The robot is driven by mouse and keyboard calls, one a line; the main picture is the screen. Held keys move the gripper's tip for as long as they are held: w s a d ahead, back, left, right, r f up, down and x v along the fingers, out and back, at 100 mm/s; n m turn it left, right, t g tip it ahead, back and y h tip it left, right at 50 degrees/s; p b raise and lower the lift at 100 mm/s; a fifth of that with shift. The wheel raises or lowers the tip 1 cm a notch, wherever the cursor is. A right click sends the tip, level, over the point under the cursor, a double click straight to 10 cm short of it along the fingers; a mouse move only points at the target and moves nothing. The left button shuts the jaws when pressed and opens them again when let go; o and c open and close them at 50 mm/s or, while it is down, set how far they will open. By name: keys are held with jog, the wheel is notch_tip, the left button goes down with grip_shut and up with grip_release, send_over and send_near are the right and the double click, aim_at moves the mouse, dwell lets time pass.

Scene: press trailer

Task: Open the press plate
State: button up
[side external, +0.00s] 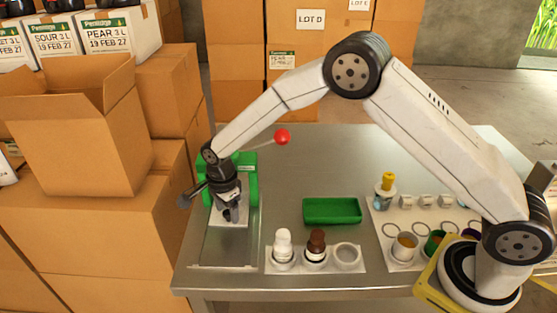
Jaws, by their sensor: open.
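The green press (247,182) stands at the left end of the metal table. Its lever runs up to the right and ends in a red ball knob (282,136). A pale plate (229,216) lies at the foot of the press, partly hidden by my gripper. My gripper (231,217) points down over this plate, in front of the green frame. It is open and holds nothing that I can see. Whether its fingertips touch the plate, I cannot tell. My wrist hides part of the press.
A green tray (332,211) sits mid-table. A holder (316,266) in front carries a white-topped and a brown-topped bottle beside an empty ring. A white board (378,228) with cups is at the right. Cardboard boxes (95,220) crowd the table's left side. The back of the table is clear.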

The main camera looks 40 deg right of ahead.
grip_shut()
dwell(1.3)
